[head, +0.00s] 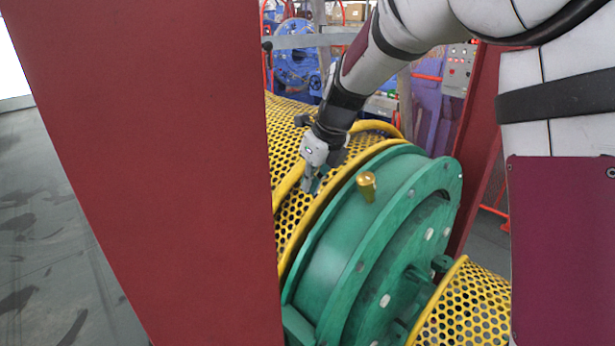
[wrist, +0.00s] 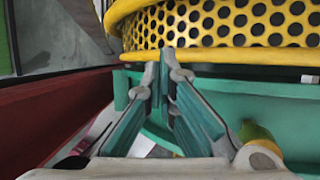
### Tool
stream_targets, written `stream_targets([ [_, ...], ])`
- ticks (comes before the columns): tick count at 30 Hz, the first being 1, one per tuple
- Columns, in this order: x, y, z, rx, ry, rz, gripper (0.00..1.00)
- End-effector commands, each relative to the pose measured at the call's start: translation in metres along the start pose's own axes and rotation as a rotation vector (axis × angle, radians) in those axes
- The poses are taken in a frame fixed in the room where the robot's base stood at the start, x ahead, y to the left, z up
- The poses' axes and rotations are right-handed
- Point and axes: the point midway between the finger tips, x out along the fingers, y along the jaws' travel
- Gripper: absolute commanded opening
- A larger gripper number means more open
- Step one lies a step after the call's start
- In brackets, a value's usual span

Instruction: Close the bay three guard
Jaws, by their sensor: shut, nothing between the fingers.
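A yellow perforated guard (head: 290,150) curves over the machine behind a green drum ring (head: 345,240). A second yellow perforated guard (head: 465,305) shows at the lower right. I see no label telling which one is bay three. My gripper (head: 309,189) points down at the near edge of the first guard, beside the ring, shut and empty. In the wrist view the closed fingertips (wrist: 167,62) are in front of the yellow rim (wrist: 225,57) of a perforated guard (wrist: 235,22). I cannot tell whether they touch it.
A brass-coloured knob (head: 366,186) stands on the green ring, right of my gripper. A wide dark red post (head: 160,150) blocks the left side. Another red frame post (head: 480,150) stands at right. A control panel (head: 457,70) is behind. Grey floor (head: 45,220) is open at far left.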

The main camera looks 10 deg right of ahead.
Motion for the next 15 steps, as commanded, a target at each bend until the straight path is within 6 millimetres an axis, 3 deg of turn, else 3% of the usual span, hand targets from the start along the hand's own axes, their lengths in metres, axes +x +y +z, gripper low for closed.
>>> stream_targets([
  [10,0.07,0.0,-0.002,-0.001,0.004,0.002,0.0],
  [15,0.078,0.0,0.023,-0.003,-0.001,0.0,0.0],
])
